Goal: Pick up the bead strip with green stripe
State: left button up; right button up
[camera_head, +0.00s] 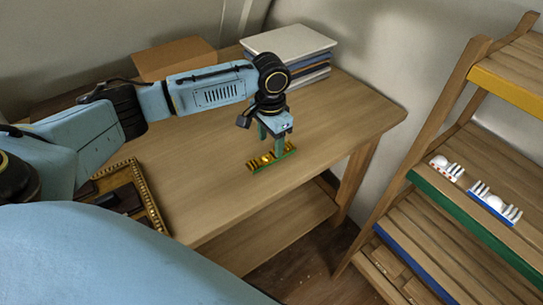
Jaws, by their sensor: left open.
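The bead strip with green stripe (279,158) lies on the wooden table (340,120). It is gold-yellow with a green stripe along its front side. My left gripper (270,146) points down over the strip from above, with its fingers open near the strip's middle. I cannot tell whether the fingers touch it. My right gripper does not show.
A stack of books (290,42) and a cardboard box (175,58) stand at the table's back. A gilt-edged tray (150,205) with dark items is at the left. A wooden shelf ladder (450,200) with small white items stands at the right.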

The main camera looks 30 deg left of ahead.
aim_at(270, 153)
pick_arm(q)
notch_tip(270, 153, down, 4)
jog(key=shift+s+r, duration=0.1)
jog(key=c, duration=1.1)
